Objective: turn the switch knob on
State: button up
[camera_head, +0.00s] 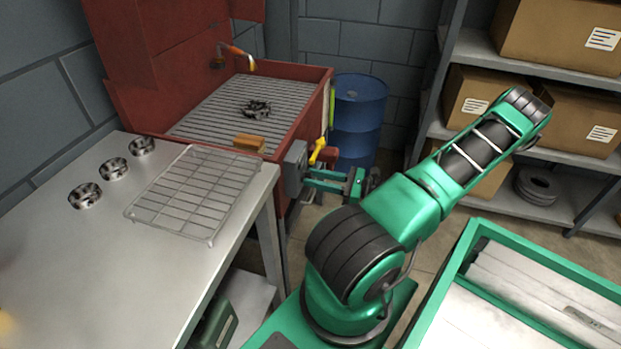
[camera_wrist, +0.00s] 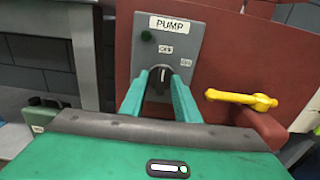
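The switch knob (camera_wrist: 161,84) is dark and round, on a grey box labelled PUMP (camera_wrist: 185,30). Its pale pointer mark stands about upright, toward the OFF label (camera_wrist: 166,49); the ON label (camera_wrist: 186,62) is up and to the right. My gripper (camera_wrist: 160,79) faces the box, its two green fingers apart on either side of the knob. I cannot tell whether the fingertips touch it. In the head view, the grey box (camera_head: 294,169) is on the red basin's side and my gripper (camera_head: 308,180) reaches it from the right; the knob is not clear there.
A yellow valve handle (camera_head: 317,151) sticks out close beside the box; it also shows right of the fingers in the wrist view (camera_wrist: 241,99). A metal table (camera_head: 90,250) with a wire rack stands left. A blue drum (camera_head: 358,110) stands behind.

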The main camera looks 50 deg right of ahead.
jog(key=shift+s+d, duration=0.1)
jog(key=shift+d, duration=0.1)
grip_shut()
jog(key=shift+m, duration=0.3)
jog(key=m, duration=1.1)
jog(key=shift+d+f, duration=0.15)
jog(key=shift+d, duration=0.05)
jog(key=shift+m, duration=0.4)
grip_release()
